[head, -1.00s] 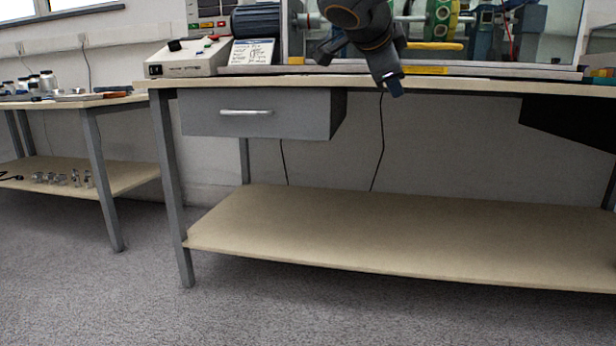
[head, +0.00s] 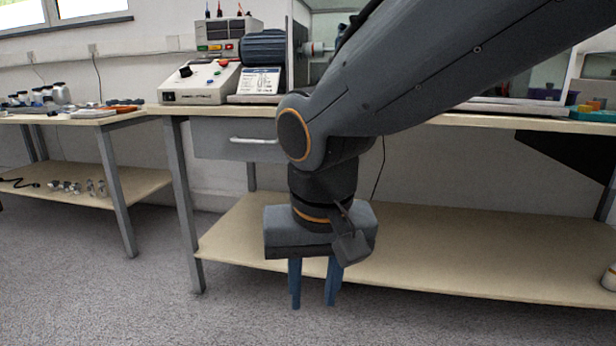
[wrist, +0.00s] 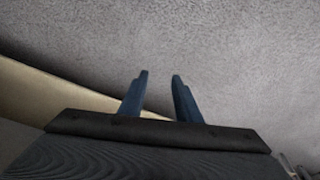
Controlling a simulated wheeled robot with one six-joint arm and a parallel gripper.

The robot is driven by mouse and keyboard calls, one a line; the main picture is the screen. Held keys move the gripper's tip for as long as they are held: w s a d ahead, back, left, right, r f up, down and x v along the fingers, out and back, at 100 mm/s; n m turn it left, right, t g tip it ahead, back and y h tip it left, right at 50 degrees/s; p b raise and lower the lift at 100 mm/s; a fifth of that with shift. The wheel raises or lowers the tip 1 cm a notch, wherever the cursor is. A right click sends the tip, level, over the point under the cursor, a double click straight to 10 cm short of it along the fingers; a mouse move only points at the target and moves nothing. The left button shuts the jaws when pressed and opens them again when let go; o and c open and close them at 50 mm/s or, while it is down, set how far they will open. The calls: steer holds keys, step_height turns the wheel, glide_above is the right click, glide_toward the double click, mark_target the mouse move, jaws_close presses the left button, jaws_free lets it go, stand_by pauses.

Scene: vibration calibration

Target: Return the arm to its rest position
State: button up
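My gripper (head: 313,300) hangs pointing down in front of the workbench (head: 225,110), below its top. Its two blue fingers are apart with nothing between them. My arm comes in from the upper right of the head view, bends at the elbow-like joint and drops to the gripper. It hides part of the drawer, the lower shelf and the equipment on the bench.
A drawer (head: 220,146) hangs under the top. A control box (head: 200,85) stands on the bench. A side table (head: 75,118) with jars is at left. The carpet (head: 120,305) in front is clear.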

steer(key=s+a+n+g+y+p, duration=0.15)
steer(key=s+n+p, duration=0.3)
steer(key=s, duration=0.65)
steer(key=d+r+m+h+p, duration=0.1)
steer(key=d+r+m+p, duration=0.2)
steer(key=d+r+p, duration=0.7)
steer(key=d+r+m+h+p, duration=0.1)
steer(key=d+r+m+p, duration=0.2)
steer(key=d+r+p, duration=0.6)
step_height(320, 180, up, 8)
steer(key=g+p, duration=0.1)
steer(key=p, duration=1.6)
steer(key=shift+w+d+r, duration=0.25)
steer(key=shift+d, duration=0.15)
